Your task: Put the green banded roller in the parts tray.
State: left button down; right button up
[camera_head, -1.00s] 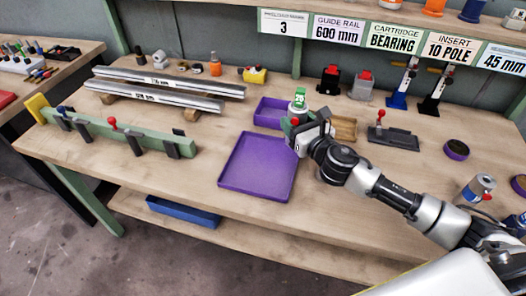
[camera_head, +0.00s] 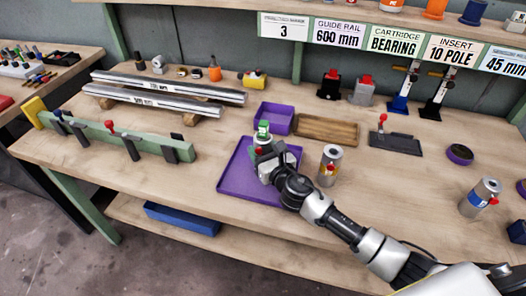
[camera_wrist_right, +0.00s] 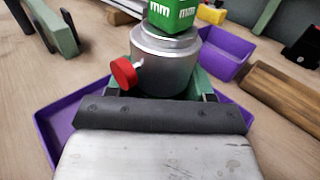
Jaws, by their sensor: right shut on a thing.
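The green banded roller is a silver cylinder with a green, lettered upper part (camera_head: 263,130) and a red knob. It also shows upright in the right wrist view (camera_wrist_right: 167,62). My right gripper (camera_head: 266,150) is shut on it. The gripper and roller are over the back part of the large, flat purple tray (camera_head: 233,178), whose rim shows on both sides in the wrist view (camera_wrist_right: 50,140). The roller's lower end is hidden, so I cannot tell whether it touches the tray floor. My left gripper is not in view.
A blue banded one (camera_head: 479,198) stands farther right. Behind are a small purple bin (camera_head: 274,119) and a wooden tray (camera_head: 327,130). A green rail with clamps (camera_head: 95,137) lies left.

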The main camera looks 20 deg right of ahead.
jog(key=shift+r, duration=0.2)
jog(key=shift+f, duration=0.15)
jog(key=o, duration=1.2)
jog(key=shift+s, duration=0.35)
jog(key=s, duration=0.3)
jog(key=s+d, duration=0.1)
jog(key=s, duration=0.3)
jog(key=s+d, duration=0.1)
jog(key=s, duration=0.3)
jog(key=shift+s+d+b, duration=0.1)
jog(key=shift+d+b, duration=0.05)
jog(key=shift+b, duration=0.25)
